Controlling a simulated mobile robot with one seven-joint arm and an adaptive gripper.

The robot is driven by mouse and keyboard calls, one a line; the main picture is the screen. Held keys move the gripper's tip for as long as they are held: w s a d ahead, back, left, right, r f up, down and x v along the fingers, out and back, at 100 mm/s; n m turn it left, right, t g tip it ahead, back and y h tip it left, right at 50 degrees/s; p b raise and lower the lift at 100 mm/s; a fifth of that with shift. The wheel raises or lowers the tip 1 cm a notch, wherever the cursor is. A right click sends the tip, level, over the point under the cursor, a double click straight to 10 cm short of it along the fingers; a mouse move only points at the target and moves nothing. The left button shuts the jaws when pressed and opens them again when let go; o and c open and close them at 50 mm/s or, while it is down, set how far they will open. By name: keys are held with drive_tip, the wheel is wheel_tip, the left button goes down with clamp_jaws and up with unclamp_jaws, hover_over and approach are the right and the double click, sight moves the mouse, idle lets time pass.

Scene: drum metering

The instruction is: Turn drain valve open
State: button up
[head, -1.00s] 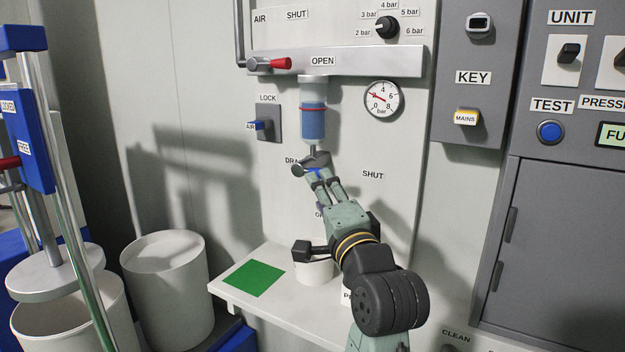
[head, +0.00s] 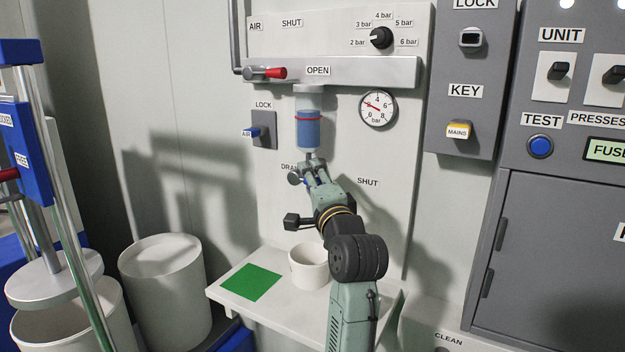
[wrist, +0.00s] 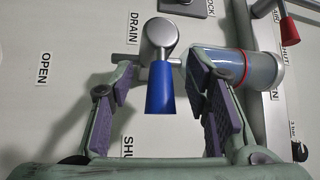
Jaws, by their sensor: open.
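The drain valve has a grey round hub (wrist: 160,38) and a blue lever (wrist: 161,88). In the wrist view the lever points down the picture, towards the SHUT side, with the OPEN label (wrist: 44,68) off to the left. My gripper (wrist: 161,80) is open, with one finger on each side of the lever and a visible gap on both sides. In the head view my gripper (head: 313,168) is at the valve, just below the blue filter bowl (head: 309,130), and hides most of the lever. The SHUT label (head: 368,182) is to its right.
The filter bowl (wrist: 240,68) is close beside the right finger in the wrist view. A white cup (head: 308,268) stands below my arm on a shelf with a green square (head: 251,282). A red-handled air valve (head: 275,73) and a gauge (head: 378,107) are above.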

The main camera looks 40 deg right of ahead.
clamp_jaws()
idle(0.5)
idle(0.3)
